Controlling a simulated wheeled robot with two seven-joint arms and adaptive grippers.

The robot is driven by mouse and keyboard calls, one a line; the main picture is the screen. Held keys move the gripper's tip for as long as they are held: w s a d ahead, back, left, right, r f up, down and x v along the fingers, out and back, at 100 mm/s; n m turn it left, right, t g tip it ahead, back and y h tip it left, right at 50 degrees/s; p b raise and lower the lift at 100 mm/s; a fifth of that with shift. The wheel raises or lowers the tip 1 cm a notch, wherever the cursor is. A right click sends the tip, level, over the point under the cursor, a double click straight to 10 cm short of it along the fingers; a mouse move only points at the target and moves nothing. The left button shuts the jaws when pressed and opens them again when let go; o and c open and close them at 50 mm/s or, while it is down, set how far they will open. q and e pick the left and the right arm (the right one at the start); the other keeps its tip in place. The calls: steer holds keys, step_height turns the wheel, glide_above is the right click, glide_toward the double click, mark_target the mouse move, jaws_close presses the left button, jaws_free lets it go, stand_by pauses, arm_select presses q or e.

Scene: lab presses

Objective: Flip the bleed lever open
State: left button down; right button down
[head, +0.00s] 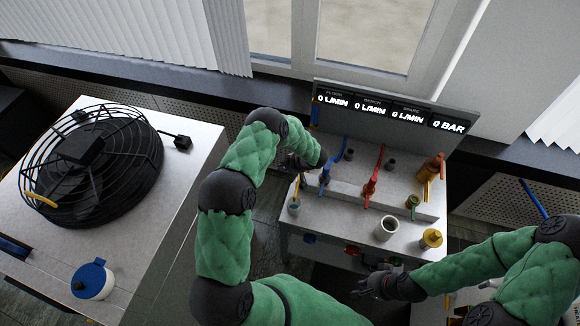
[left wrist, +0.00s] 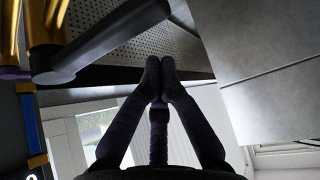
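My left gripper (head: 297,167) is at the left end of the grey bench unit, beside a blue-handled valve (head: 327,172). In the left wrist view its fingers (left wrist: 160,66) meet at the tips, with nothing seen between them. A dark lever (left wrist: 108,38) on a brass fitting (left wrist: 45,45) lies up and left of the fingertips, apart from them in the picture. I cannot tell for sure whether it is the bleed lever. A red-handled valve (head: 370,187) and a small green valve (head: 412,202) stand further right. My right gripper (head: 362,290) hangs in front of the unit; its fingers are too small to read.
A display panel (head: 395,108) behind the valves reads 0 L/MIN and 0 BAR. A white cup (head: 387,229) and a brass fitting (head: 431,238) stand near the unit's front edge. A table (head: 175,190) with a caged fan (head: 92,165) is at left.

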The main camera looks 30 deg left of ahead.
mark_target(296, 176)
arm_select(q)
steer(key=v, duration=0.8)
steer(key=shift+w+d+r, duration=0.15)
steer(key=shift+d+r, duration=0.1)
steer(key=shift+r, duration=0.05)
steer(key=shift+d+r, duration=0.15)
steer(key=shift+r, duration=0.05)
steer(key=shift+d+r, duration=0.25)
steer(key=shift+r, duration=0.05)
steer(key=shift+f, duration=0.15)
